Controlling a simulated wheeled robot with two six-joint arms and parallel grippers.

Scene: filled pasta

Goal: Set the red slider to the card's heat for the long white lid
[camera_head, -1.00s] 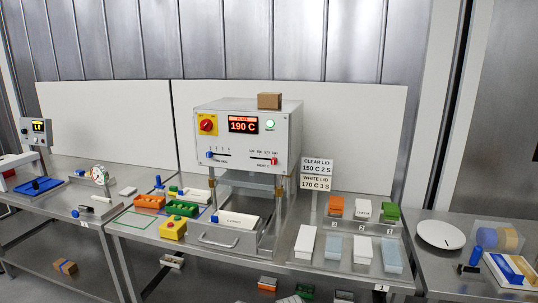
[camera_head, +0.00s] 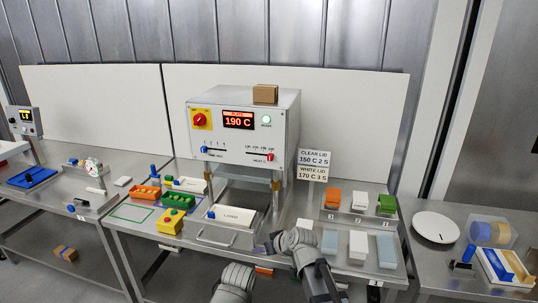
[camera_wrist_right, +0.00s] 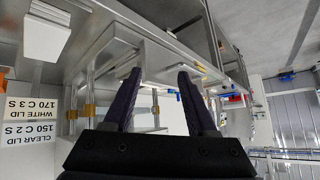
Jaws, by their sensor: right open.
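The red slider (camera_head: 270,157) sits at the far right end of the heat scale on the white machine (camera_head: 232,170), whose display (camera_head: 238,120) reads 190 C. The card (camera_head: 311,173) beside the machine reads WHITE LID 170 C 3 S, below another reading CLEAR LID 150 C 2 S. A white tray piece with a label (camera_head: 236,215) lies at the machine's front. My right gripper (camera_head: 268,245) is low in front of the machine, well below the slider, apart from it. The wrist view shows its two fingers (camera_wrist_right: 160,74) apart and empty.
A blue slider (camera_head: 205,150) is left of the red one. Clear and white lids (camera_head: 358,245) stand at the right, one partly behind my right arm. Orange, white and green blocks (camera_head: 360,201) stand behind them.

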